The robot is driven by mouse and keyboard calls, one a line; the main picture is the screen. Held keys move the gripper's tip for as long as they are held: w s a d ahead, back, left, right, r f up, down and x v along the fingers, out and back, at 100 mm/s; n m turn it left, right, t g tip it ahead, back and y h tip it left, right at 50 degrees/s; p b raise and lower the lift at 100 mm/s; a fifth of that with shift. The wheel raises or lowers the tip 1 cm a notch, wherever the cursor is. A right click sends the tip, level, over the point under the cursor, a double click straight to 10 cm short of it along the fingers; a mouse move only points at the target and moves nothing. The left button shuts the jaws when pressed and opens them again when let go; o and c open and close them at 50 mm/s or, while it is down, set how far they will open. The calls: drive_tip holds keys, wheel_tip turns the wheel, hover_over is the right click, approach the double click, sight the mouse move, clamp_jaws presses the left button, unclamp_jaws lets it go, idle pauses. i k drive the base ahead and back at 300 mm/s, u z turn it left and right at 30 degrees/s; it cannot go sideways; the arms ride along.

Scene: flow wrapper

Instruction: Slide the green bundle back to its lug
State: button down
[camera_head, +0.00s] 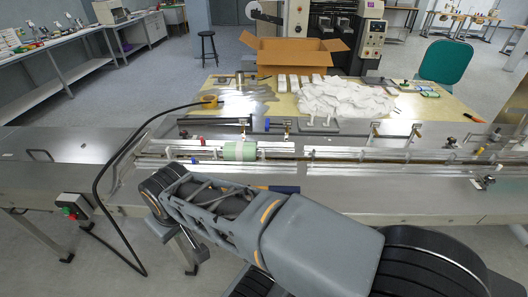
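The green bundle (240,151) lies in the long infeed channel of the flow wrapper, between the guide rails (330,154), left of the picture's middle. A paler band shows at its right end. Small white pieces stand in the channel near it, but I cannot tell which one is its lug or how wide any gap is. My arm reaches from the lower right to a dark joint in front of the channel, left of the bundle and nearer to me. My gripper is not visible.
A black cable (104,185) loops over the machine's left part. The steel deck (370,190) at right is mostly clear.

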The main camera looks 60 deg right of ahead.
sight(238, 151)
drive_tip(key=u, duration=0.3)
drive_tip(key=k, duration=0.25)
drive_tip(key=z, duration=1.2)
drive_tip(key=i, duration=0.4)
